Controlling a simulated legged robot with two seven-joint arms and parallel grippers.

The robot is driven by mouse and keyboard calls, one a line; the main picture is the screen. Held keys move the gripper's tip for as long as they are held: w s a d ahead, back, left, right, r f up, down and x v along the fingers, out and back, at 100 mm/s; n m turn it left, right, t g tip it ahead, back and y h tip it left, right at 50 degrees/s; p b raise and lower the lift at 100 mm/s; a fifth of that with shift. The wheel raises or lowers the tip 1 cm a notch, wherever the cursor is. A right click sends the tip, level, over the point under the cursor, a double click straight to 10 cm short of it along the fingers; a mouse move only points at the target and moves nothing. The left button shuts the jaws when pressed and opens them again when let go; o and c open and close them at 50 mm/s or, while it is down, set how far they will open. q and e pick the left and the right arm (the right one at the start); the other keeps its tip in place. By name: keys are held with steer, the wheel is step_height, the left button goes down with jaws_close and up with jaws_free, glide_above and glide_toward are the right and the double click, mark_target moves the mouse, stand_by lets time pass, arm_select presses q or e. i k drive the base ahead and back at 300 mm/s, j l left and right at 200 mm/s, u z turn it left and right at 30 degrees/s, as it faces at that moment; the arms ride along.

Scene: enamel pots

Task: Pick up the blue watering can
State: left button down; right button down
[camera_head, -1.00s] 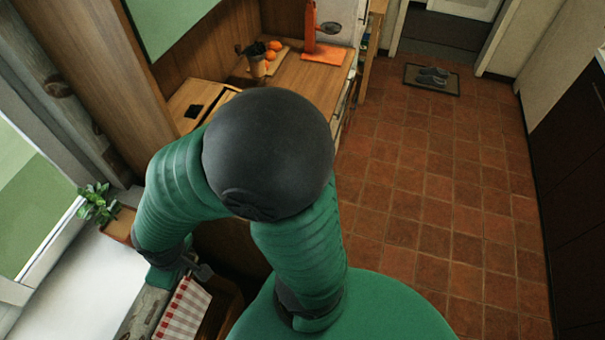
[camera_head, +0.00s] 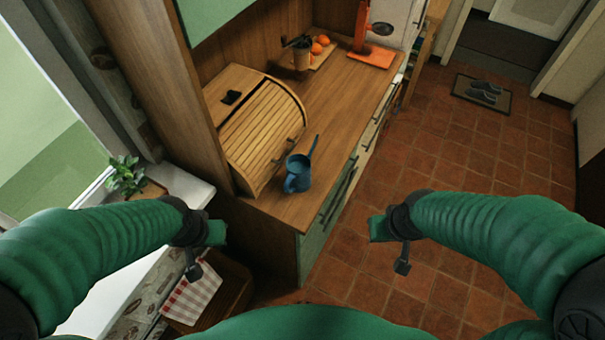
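The blue watering can (camera_head: 297,180) stands on the near end of the wooden counter, in front of the roll-top bread box, with its long thin spout or handle pointing up and back to the right. My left gripper (camera_head: 205,250) is to the left of the can and nearer to me, apart from it. My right gripper (camera_head: 390,245) is to the right, over the tiled floor, also apart from the can. Both hands are seen from behind and their fingers are small, so I cannot tell if they are open. Neither visibly holds anything.
The wooden bread box (camera_head: 262,125) stands close behind the can. A potted plant (camera_head: 125,178) stands on the white sill at left.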

mark_target(297, 180)
steer(key=i+l+u, duration=0.1)
steer(key=l+u, duration=0.7)
steer(key=l, duration=0.15)
